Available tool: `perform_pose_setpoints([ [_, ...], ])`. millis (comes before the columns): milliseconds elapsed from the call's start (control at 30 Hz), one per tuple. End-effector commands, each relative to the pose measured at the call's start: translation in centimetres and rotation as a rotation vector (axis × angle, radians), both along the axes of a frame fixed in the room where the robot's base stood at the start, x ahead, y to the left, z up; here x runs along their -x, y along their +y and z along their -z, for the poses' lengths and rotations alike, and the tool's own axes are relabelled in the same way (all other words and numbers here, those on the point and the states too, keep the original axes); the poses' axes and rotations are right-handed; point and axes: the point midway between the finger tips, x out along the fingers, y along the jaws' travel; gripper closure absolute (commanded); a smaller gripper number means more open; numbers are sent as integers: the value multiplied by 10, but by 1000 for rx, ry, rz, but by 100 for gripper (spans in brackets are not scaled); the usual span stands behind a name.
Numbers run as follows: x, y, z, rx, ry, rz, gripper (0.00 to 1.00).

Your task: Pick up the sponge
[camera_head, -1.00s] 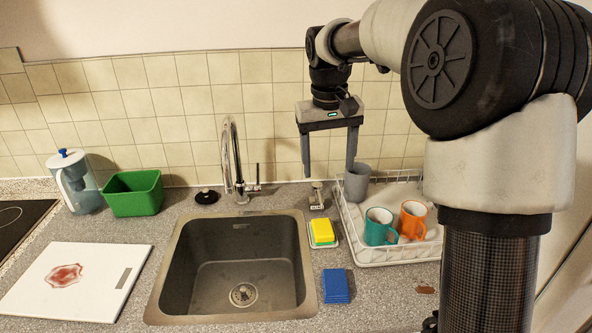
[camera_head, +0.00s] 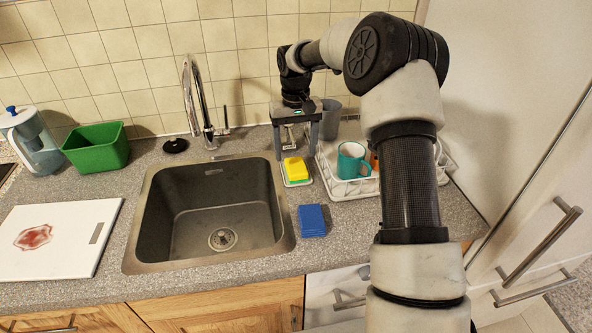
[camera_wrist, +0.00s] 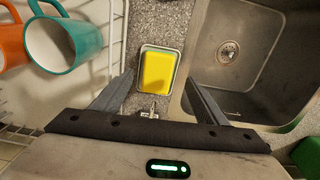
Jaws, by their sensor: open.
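The yellow sponge (camera_head: 295,167) lies in a small white dish (camera_head: 297,183) on the counter, between the sink and the dish rack. In the wrist view the sponge (camera_wrist: 158,70) lies ahead of and between my two fingers. My gripper (camera_head: 296,157) is open, its fingers pointing down, and it is empty. The fingers (camera_wrist: 160,90) appear above the counter and apart from the sponge; the exact height is hard to tell. A flat blue item (camera_head: 312,220), perhaps a cloth or another sponge, lies in front of the dish.
The sink (camera_head: 215,215) with a tall faucet (camera_head: 198,105) is left of the dish. The dish rack (camera_head: 340,190) with a teal mug (camera_head: 352,160), an orange mug (camera_wrist: 12,40) and a grey cup (camera_head: 330,118) is close on the right. A green bin (camera_head: 97,150) and white board (camera_head: 75,245) are further left.

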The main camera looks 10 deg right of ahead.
Motion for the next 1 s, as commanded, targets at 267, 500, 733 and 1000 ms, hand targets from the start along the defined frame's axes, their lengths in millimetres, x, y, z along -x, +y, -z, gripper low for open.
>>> perform_pose_setpoints([
  [267, -1, -1, 18, -1, 0, 1, 33],
  [500, -5, -4, 50, -1, 1, 0, 33],
  [733, -5, -4, 65, 0, -2, 0, 33],
  [1000, -5, -4, 64, 0, -2, 0, 60],
])
